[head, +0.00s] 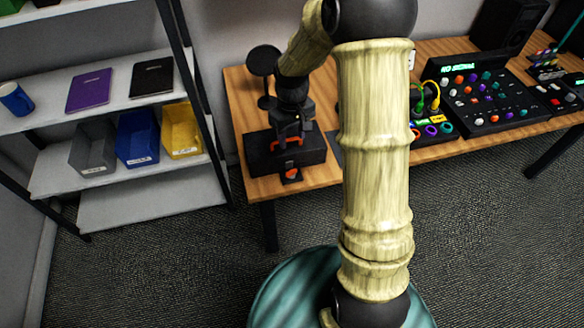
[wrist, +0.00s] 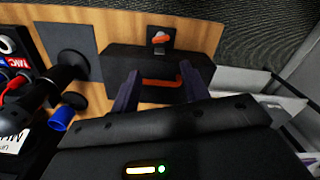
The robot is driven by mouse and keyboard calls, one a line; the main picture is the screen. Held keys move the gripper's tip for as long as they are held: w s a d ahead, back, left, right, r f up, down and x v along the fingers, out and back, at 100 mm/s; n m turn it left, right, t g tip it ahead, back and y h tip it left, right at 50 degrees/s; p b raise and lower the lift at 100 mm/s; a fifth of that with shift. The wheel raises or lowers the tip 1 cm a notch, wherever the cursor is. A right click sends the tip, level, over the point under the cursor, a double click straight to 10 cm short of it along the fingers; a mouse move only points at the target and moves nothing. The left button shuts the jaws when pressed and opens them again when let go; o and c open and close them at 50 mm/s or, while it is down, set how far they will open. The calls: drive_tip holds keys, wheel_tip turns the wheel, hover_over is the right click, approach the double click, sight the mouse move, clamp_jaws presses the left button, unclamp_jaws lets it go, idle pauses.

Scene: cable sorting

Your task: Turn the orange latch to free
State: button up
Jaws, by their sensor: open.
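A black case (head: 268,157) sits on the wooden desk near its left front corner; it also shows in the wrist view (wrist: 122,58). On its front side, a small dark plate carries a small orange latch (head: 291,174), also seen in the wrist view (wrist: 160,38). An orange bar handle (wrist: 162,83) is on the case. My gripper (wrist: 159,76) is open and empty. Its two fingers point toward the case, one on each side of the handle in the wrist view. In the head view, my gripper (head: 290,129) is over the case; whether it touches cannot be told.
A round black disc on a stand (head: 264,60) rises behind the case. A control panel (head: 490,97) and plugged cables (head: 433,95) lie farther right on the desk. A shelf unit (head: 150,180) with coloured bins stands at left. Carpet is clear in front.

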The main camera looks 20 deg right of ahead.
sight(292, 171)
wheel_tip(292, 171, down, 15)
drive_tip(key=shift+f, duration=0.1)
idle(0.4)
drive_tip(key=shift+c, duration=0.4)
